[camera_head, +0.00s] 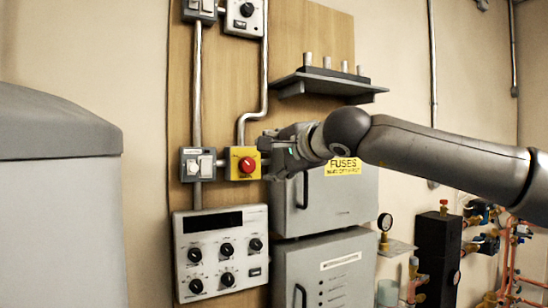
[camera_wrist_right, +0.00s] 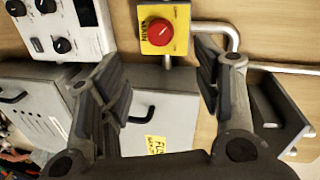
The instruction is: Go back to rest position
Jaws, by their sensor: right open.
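My right arm comes in from the right in the head view. Its gripper (camera_head: 272,150) is in front of the panel, beside the yellow box with the red knob (camera_head: 243,163). In the right wrist view my right gripper (camera_wrist_right: 157,70) is open, with its two fingers apart and nothing between them. The red knob on its yellow box (camera_wrist_right: 160,32) lies ahead, between and beyond the fingertips. The gripper seems apart from the knob, though the exact gap is hard to tell. My left gripper is not in view.
The fuses box (camera_head: 345,195) is just below my right gripper. A shelf with several metal cylinders (camera_head: 330,84) juts out above it. A control unit with dials (camera_head: 222,250) is below left. A large grey cabinet (camera_head: 60,200) stands at left. Copper pipes (camera_head: 510,260) are at lower right.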

